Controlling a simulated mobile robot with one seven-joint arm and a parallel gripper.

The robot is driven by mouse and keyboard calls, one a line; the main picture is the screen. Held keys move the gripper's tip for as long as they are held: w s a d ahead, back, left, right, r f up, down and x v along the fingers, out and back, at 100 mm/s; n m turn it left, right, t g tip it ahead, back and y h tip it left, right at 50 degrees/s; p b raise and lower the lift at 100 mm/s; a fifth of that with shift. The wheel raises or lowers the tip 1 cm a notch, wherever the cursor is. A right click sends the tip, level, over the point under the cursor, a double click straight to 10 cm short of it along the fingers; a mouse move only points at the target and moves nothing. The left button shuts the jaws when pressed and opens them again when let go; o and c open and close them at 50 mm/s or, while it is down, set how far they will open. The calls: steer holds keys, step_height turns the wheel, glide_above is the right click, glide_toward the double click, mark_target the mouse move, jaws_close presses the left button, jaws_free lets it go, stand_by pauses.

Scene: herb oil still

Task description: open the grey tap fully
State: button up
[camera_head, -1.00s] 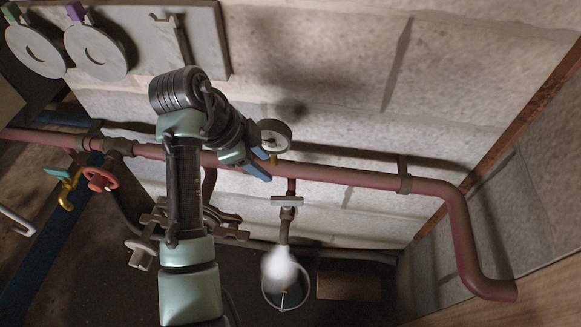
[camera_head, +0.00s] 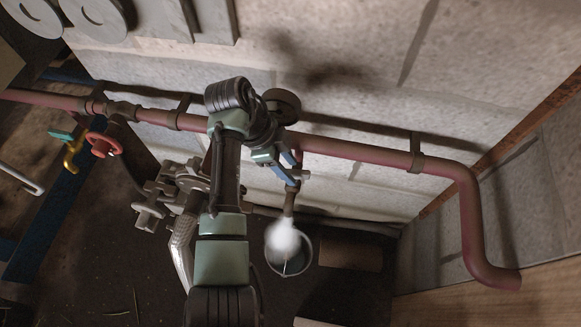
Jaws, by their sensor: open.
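The grey tap (camera_head: 302,174) is on the short branch that drops from the reddish pipe (camera_head: 365,154). Only part of its handle shows, at the right of my gripper (camera_head: 287,166); the rest is hidden behind the fingers. My gripper is open, with its blue fingers apart at the tap handle. I cannot tell whether the handle lies between the fingers or whether they touch it. A white puff (camera_head: 286,238) shows below the tap's outlet, over a bucket (camera_head: 306,259).
A red valve wheel (camera_head: 104,145) and a yellow tap with a teal handle (camera_head: 70,152) are at the left. A grey metal fitting (camera_head: 151,205) stands left of my arm. The pipe runs along the block wall and bends down at the right. A brown block (camera_head: 349,255) lies beside the bucket.

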steer(key=shift+d+f, duration=0.25)
steer(key=shift+f, duration=0.3)
jaws_close()
